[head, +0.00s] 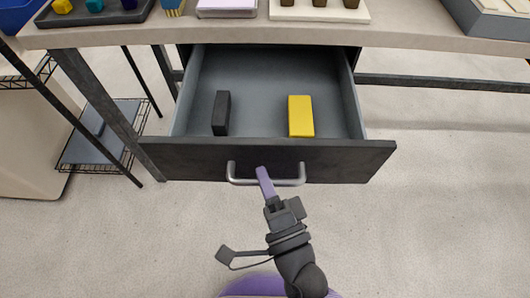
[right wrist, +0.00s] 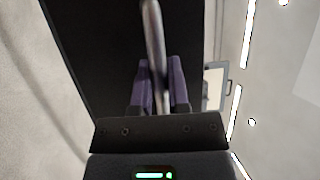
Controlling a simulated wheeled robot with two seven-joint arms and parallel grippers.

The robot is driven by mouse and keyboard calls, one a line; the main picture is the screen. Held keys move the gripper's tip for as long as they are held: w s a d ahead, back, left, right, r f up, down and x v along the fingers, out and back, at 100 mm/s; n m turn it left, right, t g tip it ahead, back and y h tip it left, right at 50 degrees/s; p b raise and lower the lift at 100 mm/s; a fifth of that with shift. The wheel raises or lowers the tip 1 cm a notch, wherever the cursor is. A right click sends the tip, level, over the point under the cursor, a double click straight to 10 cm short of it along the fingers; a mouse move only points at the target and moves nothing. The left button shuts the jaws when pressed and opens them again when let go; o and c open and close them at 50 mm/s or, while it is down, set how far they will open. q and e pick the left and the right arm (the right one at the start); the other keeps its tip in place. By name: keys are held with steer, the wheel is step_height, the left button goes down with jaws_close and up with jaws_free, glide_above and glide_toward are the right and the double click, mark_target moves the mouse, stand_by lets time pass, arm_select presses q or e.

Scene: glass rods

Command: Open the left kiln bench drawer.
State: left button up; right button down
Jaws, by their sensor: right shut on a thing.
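The kiln bench drawer (head: 345,160) is pulled out from under the bench top, and its grey interior shows in the head view. Its dark front carries a silver bar handle (head: 290,182). My right gripper (head: 262,178) is at the middle of the handle. In the right wrist view its purple fingers (right wrist: 162,85) stand on either side of the handle bar (right wrist: 153,45), shut on it. A black block (head: 221,112) and a yellow block (head: 300,115) lie inside the drawer. My left gripper is not in view.
The bench top (head: 410,32) carries a dark tray (head: 95,16) with small coloured blocks, a lilac book-like item (head: 226,8) and a cream board (head: 320,10). A wire shelf (head: 105,135) stands at the left. The floor right of the drawer is clear.

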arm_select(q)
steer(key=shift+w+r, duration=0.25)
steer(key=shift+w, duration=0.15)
arm_select(e)
steer(key=shift+s, duration=1.55)
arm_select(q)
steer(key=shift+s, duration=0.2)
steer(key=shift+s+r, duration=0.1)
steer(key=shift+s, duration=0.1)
arm_select(e)
steer(key=c, duration=0.6)
jaws_free()
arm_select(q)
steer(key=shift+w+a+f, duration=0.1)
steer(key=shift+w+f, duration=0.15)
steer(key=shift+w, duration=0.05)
arm_select(e)
steer(key=v, duration=0.9)
steer(key=shift+s+d+f, duration=0.1)
steer(key=shift+s+d, duration=0.05)
steer(key=shift+s, duration=0.2)
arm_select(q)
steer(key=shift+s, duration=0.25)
